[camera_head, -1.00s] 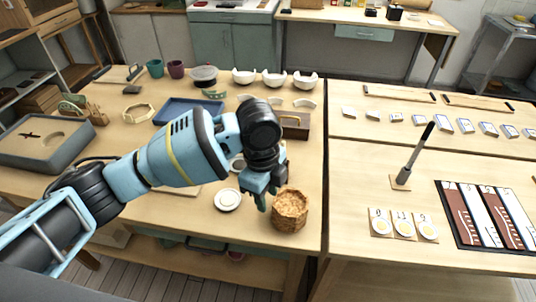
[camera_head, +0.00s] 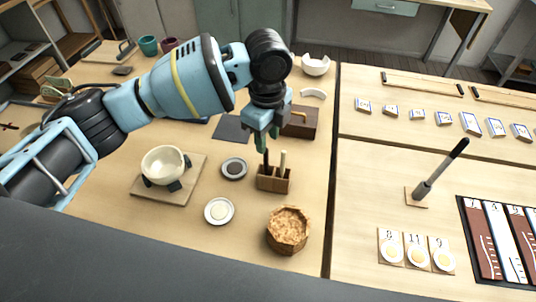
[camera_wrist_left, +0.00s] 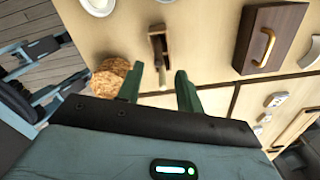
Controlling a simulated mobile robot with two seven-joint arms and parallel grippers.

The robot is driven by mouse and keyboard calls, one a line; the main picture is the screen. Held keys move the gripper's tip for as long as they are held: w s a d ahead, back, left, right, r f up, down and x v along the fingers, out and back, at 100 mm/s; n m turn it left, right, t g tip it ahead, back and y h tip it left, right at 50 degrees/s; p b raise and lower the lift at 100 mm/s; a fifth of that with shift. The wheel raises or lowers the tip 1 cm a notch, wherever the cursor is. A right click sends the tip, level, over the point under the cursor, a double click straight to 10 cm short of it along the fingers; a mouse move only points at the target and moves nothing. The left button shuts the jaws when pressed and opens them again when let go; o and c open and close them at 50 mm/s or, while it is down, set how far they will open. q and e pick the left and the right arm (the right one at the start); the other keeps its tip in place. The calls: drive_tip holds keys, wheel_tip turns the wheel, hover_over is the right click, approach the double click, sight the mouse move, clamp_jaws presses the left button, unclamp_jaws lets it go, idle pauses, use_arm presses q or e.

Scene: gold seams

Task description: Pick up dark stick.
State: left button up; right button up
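A small wooden holder (camera_head: 273,181) stands on the left table with a dark stick (camera_head: 266,160) and a pale stick (camera_head: 283,160) upright in it. My left gripper (camera_head: 267,142) is just above the holder, pointing down, close over the dark stick's top. In the left wrist view, the green fingers (camera_wrist_left: 160,78) are spread apart, with the holder (camera_wrist_left: 157,32) ahead of them. A stick's end shows between the fingers there; contact with it cannot be told. My right gripper is not in view.
A brown box (camera_head: 300,121) with a gold handle is behind.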

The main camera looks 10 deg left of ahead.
sight(266, 171)
use_arm(q)
drive_tip(key=shift+s+f, duration=0.1)
drive_tip(key=shift+s, duration=0.15)
wheel_tip(266, 171, down, 2)
drive_tip(key=shift+w+f, duration=0.1)
drive_tip(key=shift+f, duration=0.15)
drive_tip(key=shift+a+f, duration=0.2)
drive_tip(key=shift+f, duration=2.35)
clamp_jaws()
